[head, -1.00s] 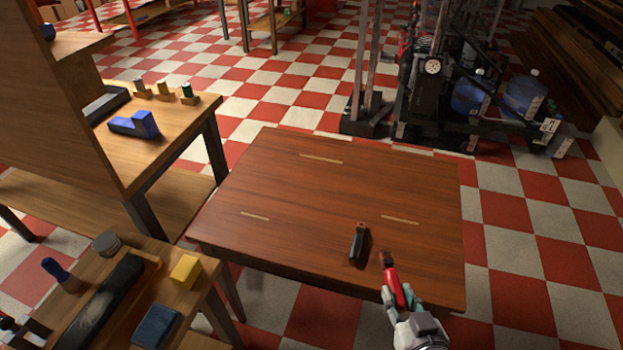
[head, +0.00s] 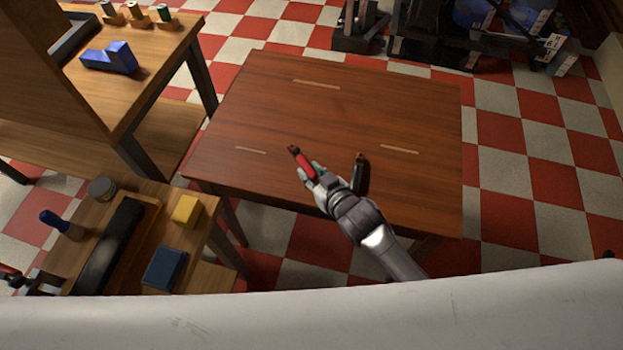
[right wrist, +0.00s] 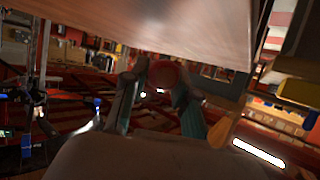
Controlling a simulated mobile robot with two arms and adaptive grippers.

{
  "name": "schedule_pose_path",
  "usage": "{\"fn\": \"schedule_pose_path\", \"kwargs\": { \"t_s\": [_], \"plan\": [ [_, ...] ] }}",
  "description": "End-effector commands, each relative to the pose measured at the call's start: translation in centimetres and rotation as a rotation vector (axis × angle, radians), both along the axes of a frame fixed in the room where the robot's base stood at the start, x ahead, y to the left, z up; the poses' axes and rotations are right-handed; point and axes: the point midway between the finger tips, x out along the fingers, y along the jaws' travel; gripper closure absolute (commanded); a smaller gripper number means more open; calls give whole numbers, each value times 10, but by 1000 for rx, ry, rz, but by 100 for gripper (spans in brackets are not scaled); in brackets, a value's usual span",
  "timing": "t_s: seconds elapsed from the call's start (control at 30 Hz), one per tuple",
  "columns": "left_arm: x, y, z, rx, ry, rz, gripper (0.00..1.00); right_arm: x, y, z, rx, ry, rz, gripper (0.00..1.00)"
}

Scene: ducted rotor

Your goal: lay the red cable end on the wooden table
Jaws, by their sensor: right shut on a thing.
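My right gripper (head: 316,174) is shut on the red cable end (head: 305,163), over the front middle of the wooden table (head: 300,120). The red cable end has a dark tip and points to the far left. In the right wrist view the two fingers (right wrist: 160,100) flank the round red end (right wrist: 165,75), and the table (right wrist: 150,25) fills the top. I cannot tell whether the red end touches the table. A black cable end (head: 361,172) lies on the table, just right of my right gripper.
A lower bench at the left holds a yellow block (head: 186,210), a dark blue block (head: 164,268) and a black tool (head: 115,240). A workbench with a blue part (head: 108,57) stands behind it. The table's back half is clear.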

Motion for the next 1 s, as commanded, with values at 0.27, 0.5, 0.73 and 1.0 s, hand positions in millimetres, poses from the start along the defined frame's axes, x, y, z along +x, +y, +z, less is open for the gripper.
{"fn": "schedule_pose_path", "kwargs": {
  "t_s": [0.27, 0.5, 0.73, 1.0],
  "plan": [
    [6, 5, -2, 5, -10, 2, 100, 2, 1, -34, 1, 3, -1, 100],
    [5, 6, -2, 7, -9, 3, 100, 1, 1, -41, 2, 0, 0, 100],
    [3, 7, -5, 8, -6, 3, 100, 1, 1, -45, 1, 0, 0, 100],
    [2, 7, -4, 8, -4, 3, 100, 1, 1, -44, 1, 0, 0, 47]
  ]
}}
